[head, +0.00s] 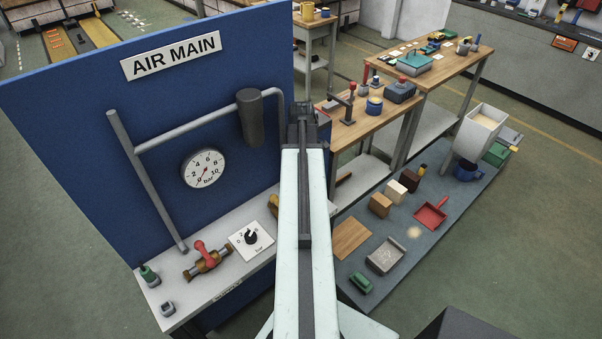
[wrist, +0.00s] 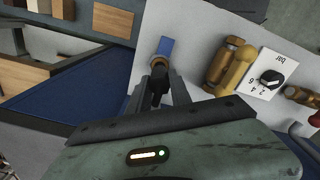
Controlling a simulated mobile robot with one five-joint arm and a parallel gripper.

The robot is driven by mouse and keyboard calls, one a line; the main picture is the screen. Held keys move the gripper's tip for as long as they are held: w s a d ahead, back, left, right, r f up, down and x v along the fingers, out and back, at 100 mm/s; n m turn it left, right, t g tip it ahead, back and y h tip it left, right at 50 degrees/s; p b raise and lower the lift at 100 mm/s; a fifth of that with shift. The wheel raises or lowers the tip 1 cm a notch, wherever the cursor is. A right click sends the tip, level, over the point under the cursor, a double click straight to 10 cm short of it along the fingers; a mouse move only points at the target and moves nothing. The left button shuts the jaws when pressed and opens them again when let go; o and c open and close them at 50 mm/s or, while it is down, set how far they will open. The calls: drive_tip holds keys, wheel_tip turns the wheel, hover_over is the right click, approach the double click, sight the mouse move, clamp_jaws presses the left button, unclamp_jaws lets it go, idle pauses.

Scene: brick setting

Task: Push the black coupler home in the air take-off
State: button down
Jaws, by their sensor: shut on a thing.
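My gripper (wrist: 160,84) is shut on the black coupler (wrist: 159,88), a dark piece between its two fingers in the wrist view. The coupler's far end is at a brass-coloured ring, the air take-off (wrist: 157,63), on the pale bench top beside a blue piece (wrist: 166,46). The two look in line. I cannot tell whether they touch or how deep the coupler sits, as the fingers cover part of it. In the head view my arm hides the take-off and the coupler.
A brass valve with a yellow lever (wrist: 235,68) and a regulator dial plate (wrist: 267,76) lie right of the gripper in the wrist view. The blue AIR MAIN panel (head: 60,100) stands behind the pale bench (head: 190,293), with a gauge (head: 204,169) and grey pipes.

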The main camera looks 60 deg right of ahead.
drive_tip(key=shift+f, duration=0.1)
drive_tip(key=shift+f+b, duration=1.65)
drive_tip(key=shift+b, duration=0.1)
drive_tip(key=c, duration=0.7)
unclamp_jaws()
wheel_tip(320, 180, up, 6)
drive_tip(key=p, duration=0.6)
drive_tip(key=shift+r, duration=0.15)
